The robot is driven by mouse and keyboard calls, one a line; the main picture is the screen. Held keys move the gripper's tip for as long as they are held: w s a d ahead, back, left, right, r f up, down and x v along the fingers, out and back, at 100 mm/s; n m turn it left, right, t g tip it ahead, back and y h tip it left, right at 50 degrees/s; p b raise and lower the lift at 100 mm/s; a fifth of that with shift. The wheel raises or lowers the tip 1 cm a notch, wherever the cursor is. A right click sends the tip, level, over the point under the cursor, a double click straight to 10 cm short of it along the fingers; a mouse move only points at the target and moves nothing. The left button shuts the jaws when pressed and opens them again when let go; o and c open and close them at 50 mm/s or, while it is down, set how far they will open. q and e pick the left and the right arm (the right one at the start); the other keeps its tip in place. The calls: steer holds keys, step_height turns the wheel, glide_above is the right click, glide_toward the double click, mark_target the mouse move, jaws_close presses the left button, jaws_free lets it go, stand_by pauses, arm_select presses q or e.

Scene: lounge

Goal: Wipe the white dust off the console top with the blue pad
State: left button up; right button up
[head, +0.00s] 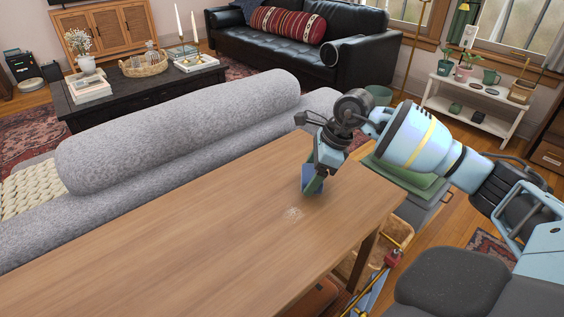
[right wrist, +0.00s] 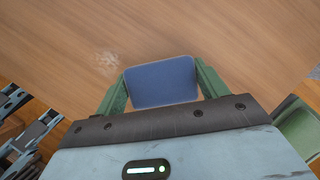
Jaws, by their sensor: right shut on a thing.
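The wooden console top (head: 170,240) runs across the head view. A small patch of white dust (head: 293,213) lies on it near its right end, and it also shows in the right wrist view (right wrist: 106,62). My right gripper (head: 312,184) is shut on the blue pad (head: 307,176), just beyond the dust patch. In the right wrist view the pad (right wrist: 160,82) sits between the two green fingers, beside the dust. Whether the pad touches the wood I cannot tell. My left gripper is not in view.
A grey sofa (head: 180,125) stands along the console's far side. Green cushions or boxes (head: 405,178) lie beyond the console's right end. The rest of the console top is clear.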

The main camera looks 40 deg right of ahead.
steer(key=shift+s+r+p, duration=0.15)
steer(key=shift+r+p, duration=0.1)
steer(key=shift+r, duration=0.3)
steer(key=shift+s+r+p, duration=0.15)
steer(key=shift+r+p, duration=0.1)
steer(key=shift+r, duration=0.65)
step_height(320, 180, up, 2)
steer(key=shift+r+p, duration=0.1)
steer(key=shift+p, duration=0.95)
steer(key=shift+w+r+p, duration=0.1)
steer(key=shift+r+p, duration=0.25)
steer(key=shift+r, duration=0.2)
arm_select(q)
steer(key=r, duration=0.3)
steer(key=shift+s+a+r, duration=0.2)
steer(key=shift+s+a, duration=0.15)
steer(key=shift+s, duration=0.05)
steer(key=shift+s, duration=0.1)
arm_select(e)
steer(key=shift+a, duration=0.1)
